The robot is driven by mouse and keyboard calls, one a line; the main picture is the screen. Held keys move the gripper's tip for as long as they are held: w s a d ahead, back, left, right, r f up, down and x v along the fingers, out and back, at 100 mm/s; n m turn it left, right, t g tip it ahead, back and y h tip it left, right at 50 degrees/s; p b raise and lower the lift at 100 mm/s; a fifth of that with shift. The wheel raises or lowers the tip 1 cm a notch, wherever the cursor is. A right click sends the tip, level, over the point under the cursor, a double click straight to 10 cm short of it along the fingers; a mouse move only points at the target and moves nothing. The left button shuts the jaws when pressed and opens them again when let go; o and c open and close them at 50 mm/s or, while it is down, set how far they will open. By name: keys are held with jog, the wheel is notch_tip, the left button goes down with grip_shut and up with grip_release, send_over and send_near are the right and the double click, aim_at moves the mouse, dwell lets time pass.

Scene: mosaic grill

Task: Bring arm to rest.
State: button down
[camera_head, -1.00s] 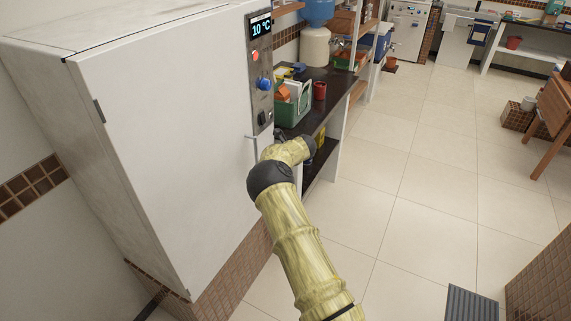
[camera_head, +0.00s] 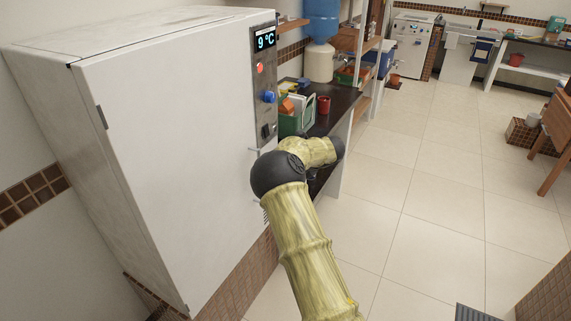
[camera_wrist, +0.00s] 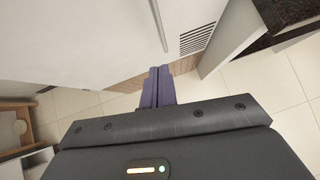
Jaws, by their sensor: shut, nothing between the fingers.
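My arm (camera_head: 302,245) reaches up from the bottom of the head view in front of a tall white cabinet (camera_head: 170,150). Its far end bends to the right, and my gripper is hidden there behind the arm. In the wrist view my gripper (camera_wrist: 158,72) shows as two dark purple fingers lying side by side with nothing between them. It is shut and empty. The cabinet's pale front with a vent grille (camera_wrist: 197,40) lies beyond the fingers, and I see no clear contact.
The cabinet's control panel (camera_head: 264,85) reads 9 °C. A dark counter (camera_head: 340,102) with a green-and-white box (camera_head: 298,113) and a red cup (camera_head: 323,105) stands behind the arm. Open tiled floor (camera_head: 430,190) lies to the right. A wooden table (camera_head: 557,140) stands at the far right.

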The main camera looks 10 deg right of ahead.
jog(key=s+d+r+m+t+h, duration=0.25)
jog(key=d+r+m, duration=0.2)
jog(key=m, duration=0.75)
jog(key=s+d+r+m+t+h, duration=0.2)
jog(key=s+d+r+m+h, duration=0.25)
jog(key=m, duration=0.75)
jog(key=s+a+f+m+g, duration=0.1)
jog(key=s+a+m+g, duration=0.2)
jog(key=s+m, duration=0.3)
jog(key=s+a+f+m+g+y, duration=0.1)
jog(key=s+a+m, duration=0.3)
jog(key=s, duration=1.1)
jog(key=s+a+f+m+g, duration=0.1)
jog(key=s+a+m+g, duration=0.3)
jog(key=s+m, duration=0.6)
jog(key=shift+s+a+f+g+p, duration=0.3)
jog(key=shift+s+f+g+p, duration=0.1)
jog(key=shift+s, duration=0.35)
